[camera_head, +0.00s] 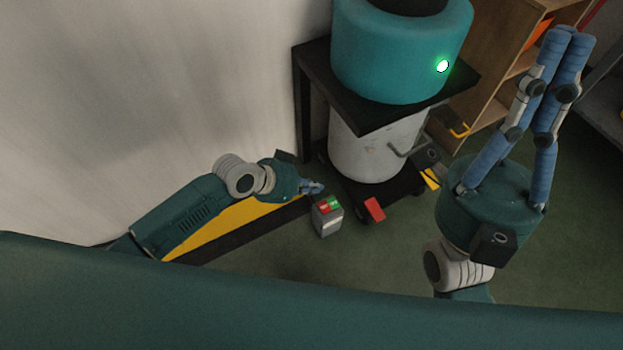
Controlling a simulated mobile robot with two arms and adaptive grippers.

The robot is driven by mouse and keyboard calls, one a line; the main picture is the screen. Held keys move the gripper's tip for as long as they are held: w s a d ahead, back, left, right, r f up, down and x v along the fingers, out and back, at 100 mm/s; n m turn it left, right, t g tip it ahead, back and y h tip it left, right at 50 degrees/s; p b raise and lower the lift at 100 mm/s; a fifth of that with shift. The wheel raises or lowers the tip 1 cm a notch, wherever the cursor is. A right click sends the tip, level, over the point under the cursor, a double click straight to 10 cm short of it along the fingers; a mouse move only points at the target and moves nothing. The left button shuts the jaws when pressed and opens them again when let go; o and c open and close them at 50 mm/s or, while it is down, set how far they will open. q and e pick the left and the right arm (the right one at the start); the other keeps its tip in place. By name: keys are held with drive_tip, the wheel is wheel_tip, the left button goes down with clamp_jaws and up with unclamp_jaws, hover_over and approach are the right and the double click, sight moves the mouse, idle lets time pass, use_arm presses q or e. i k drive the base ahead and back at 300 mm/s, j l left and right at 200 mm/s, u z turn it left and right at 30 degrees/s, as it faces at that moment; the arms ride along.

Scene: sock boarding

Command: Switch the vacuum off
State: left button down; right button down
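A small grey switch box (328,226) stands low near the middle of the head view, with a red and a green button on its top. My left gripper (313,188) is just above and behind the box in the picture; its short visible blue fingers do not show whether they are open. I cannot tell whether it touches the box. A teal round unit (390,60) with a lit green light (442,66) sits on a black stand. My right gripper (569,38) is raised at the right, its blue fingers together at the tips with nothing between them.
A pale grey drum (372,145) with a handle stands under the black stand (312,62). A red pedal-like piece (375,209) lies right of the switch box. A wooden shelf (490,60) is behind. A pale wall (150,90) fills the left. Green floor (380,260) is open in front.

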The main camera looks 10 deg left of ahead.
sight(327, 206)
drive_tip(key=k, duration=1)
